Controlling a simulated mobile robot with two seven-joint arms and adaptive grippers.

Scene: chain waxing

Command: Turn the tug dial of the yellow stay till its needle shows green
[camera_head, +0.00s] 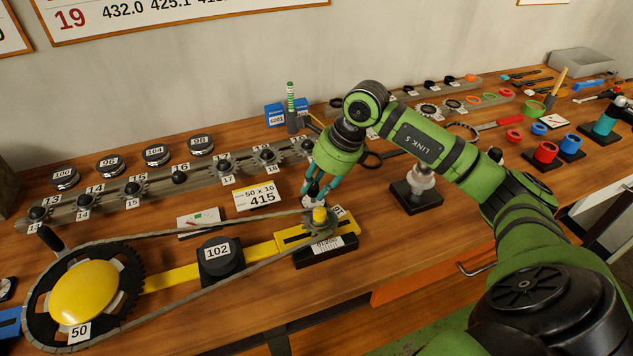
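The yellow stay (173,279) is a flat bar running between the large chainring with a yellow hub (86,291), labelled 50, and a small sprocket (319,226) with a yellow cap (320,214). A chain loops around both. My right gripper (316,200) points down just above the yellow cap, its teal fingers spread either side of a small pale part. I cannot tell whether they touch it. A white card with a small green and red mark (199,222) lies behind the stay; no needle can be made out. My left gripper is out of view.
A black block labelled 102 (220,260) stands at the stay's middle. A rail of numbered sprockets (135,200) and a 415 card (259,197) lie behind. A pale knob on a black base (417,195) stands right of my gripper, below my forearm.

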